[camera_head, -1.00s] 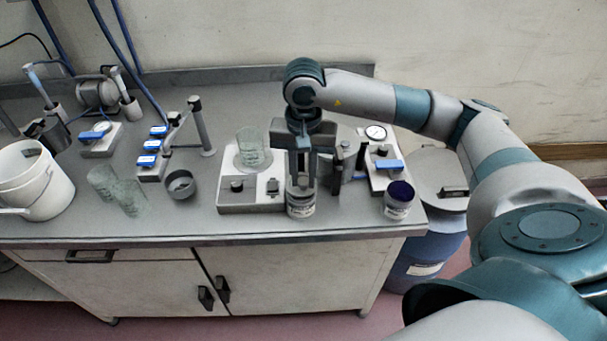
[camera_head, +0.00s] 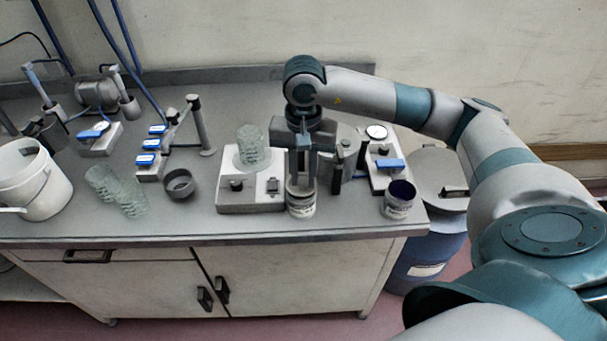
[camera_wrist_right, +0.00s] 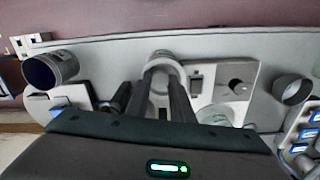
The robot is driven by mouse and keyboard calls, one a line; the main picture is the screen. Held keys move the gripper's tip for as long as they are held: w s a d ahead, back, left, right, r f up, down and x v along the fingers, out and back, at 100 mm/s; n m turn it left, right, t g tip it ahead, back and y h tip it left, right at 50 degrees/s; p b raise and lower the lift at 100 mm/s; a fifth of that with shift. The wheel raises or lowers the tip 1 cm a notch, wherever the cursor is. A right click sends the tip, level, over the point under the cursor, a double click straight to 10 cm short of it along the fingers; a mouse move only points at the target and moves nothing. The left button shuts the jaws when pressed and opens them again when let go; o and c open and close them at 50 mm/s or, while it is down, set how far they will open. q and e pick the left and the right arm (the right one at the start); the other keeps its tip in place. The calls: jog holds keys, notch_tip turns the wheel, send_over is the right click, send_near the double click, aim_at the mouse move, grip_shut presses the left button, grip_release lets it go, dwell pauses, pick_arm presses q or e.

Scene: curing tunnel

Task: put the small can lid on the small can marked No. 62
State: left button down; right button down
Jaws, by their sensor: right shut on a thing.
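My right gripper (camera_head: 302,187) points down at the front of the bench, its fingers at the top of a small pale can (camera_head: 302,208) with a label too small to read. It is shut on what looks like the small can lid, a pale round piece mostly hidden by the fingers. In the right wrist view, the fingertips (camera_wrist_right: 166,68) meet at the pale round top of the can (camera_wrist_right: 160,56). Lid and can look close together or touching; I cannot tell if the lid is seated. My left gripper is not in view.
Another labelled can (camera_head: 398,200), open with dark purple inside, stands to the right near the bench edge. A hotplate-like device (camera_head: 236,200) with a glass beaker (camera_head: 250,148) is close on the left. A grey cup (camera_head: 180,184) and a white bucket (camera_head: 32,182) stand further left.

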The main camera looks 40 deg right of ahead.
jog(key=shift+f+b, duration=0.35)
jog(key=shift+b, duration=0.8)
dwell(1.4)
jog(key=shift+d+f+b, duration=0.35)
jog(key=shift+f+b, duration=0.05)
jog(key=shift+b, duration=0.05)
jog(key=c, duration=1)
grip_release()
jog(key=shift+a+r+p, duration=0.2)
jog(key=shift+r+p, duration=0.15)
jog(key=shift+r, duration=0.6)
jog(key=shift+a+r+p, duration=0.2)
jog(key=shift+r+p, duration=0.1)
jog(key=shift+r, duration=0.65)
jog(key=shift+r+p, duration=0.7)
jog(key=shift+r, duration=1.25)
